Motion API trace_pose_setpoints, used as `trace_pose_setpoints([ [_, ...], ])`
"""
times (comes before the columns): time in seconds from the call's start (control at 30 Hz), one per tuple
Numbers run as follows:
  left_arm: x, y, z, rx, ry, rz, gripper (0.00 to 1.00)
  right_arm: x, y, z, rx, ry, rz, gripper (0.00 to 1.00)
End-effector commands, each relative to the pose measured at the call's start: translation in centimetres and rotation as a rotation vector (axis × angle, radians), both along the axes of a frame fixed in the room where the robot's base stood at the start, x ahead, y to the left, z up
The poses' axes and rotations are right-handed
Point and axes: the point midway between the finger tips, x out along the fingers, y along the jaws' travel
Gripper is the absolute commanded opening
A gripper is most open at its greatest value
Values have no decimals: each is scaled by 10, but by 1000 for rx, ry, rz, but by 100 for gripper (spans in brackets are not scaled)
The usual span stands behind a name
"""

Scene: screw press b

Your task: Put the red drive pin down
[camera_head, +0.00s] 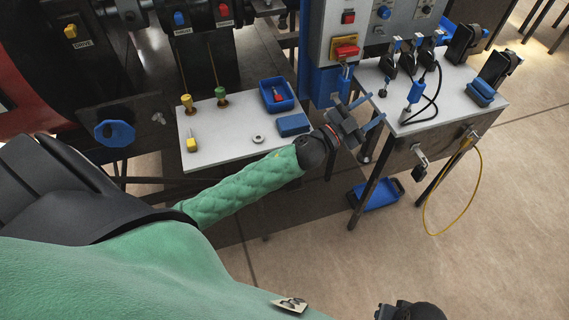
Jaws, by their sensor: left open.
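A small piece with red on it (278,97) lies in the open blue tray (287,106) on the light work plate; it is too small to tell for sure that it is the red drive pin. My left gripper (369,111) is open, its two blue-tipped fingers apart with nothing seen between them. It is to the right of the tray, in front of the grey control box and near the left edge of the right-hand table. A dark part of mine (410,311) shows at the bottom edge; its jaws cannot be made out.
The work plate (222,152) also bears a blue block (293,125), a metal ring (258,139), a yellow-handled piece (191,143), and yellow (187,103) and green (221,95) knobs on rods. The control box (372,20) and right-hand table (440,118) flank my left gripper.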

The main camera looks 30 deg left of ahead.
Motion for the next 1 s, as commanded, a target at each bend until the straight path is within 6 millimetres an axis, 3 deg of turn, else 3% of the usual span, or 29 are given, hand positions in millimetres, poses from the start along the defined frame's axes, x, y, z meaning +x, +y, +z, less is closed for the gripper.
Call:
trace_pose_setpoints([
  [0.17,-20,38,-65,-127,295,282,46,0,0,0,-1,1,1,40],
  [0.27,-45,55,-111,-159,497,414,46,0,-1,0,-1,1,1,40],
  [0.47,-128,70,-206,-159,959,588,46,0,-1,0,-1,1,1,40],
  [0.6,-208,64,-259,-117,1304,622,46,0,-1,0,-1,0,1,40],
  [0.7,-264,56,-282,-80,1520,604,46,1,-1,0,-1,-1,1,40],
  [0.8,-308,46,-293,-45,1681,565,46,1,0,1,-1,-2,1,40],
  [0.9,-335,41,-297,-22,1780,533,46,1,0,1,-1,-2,0,40],
  [1.0,-347,38,-298,-11,1823,515,46,1,0,1,1,-3,0,40],
])
